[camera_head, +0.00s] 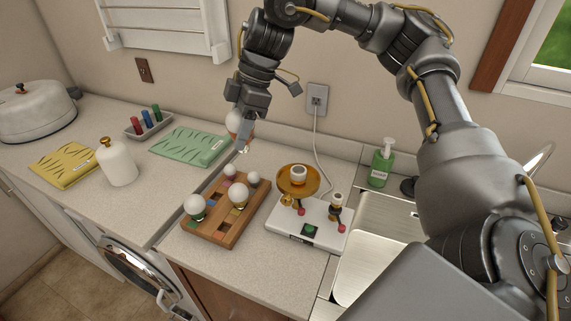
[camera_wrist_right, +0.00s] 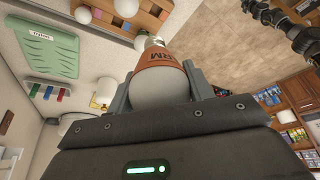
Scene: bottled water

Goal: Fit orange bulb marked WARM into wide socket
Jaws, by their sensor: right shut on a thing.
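My right gripper (camera_head: 243,136) is shut on the orange-banded bulb (camera_head: 235,120), above the counter behind the wooden rack. In the right wrist view the bulb (camera_wrist_right: 161,82) has a white globe between the fingers and an orange collar with letters ending in "RM"; its metal base points away from the gripper. A white fixture (camera_head: 308,227) stands at the right. It has a wider socket (camera_head: 298,173) in a gold dish and a smaller socket (camera_head: 336,200) beside it. A dark arm at the wrist view's upper right seems my left; its gripper's (camera_wrist_right: 258,10) jaws are unclear.
A wooden rack (camera_head: 228,232) with several white bulbs stands just left of the fixture. A green mat (camera_head: 190,147), yellow mat (camera_head: 62,165), white bottle (camera_head: 117,165) and marker tray (camera_head: 148,124) are left. A soap bottle (camera_head: 382,163) and the sink (camera_head: 378,235) are right.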

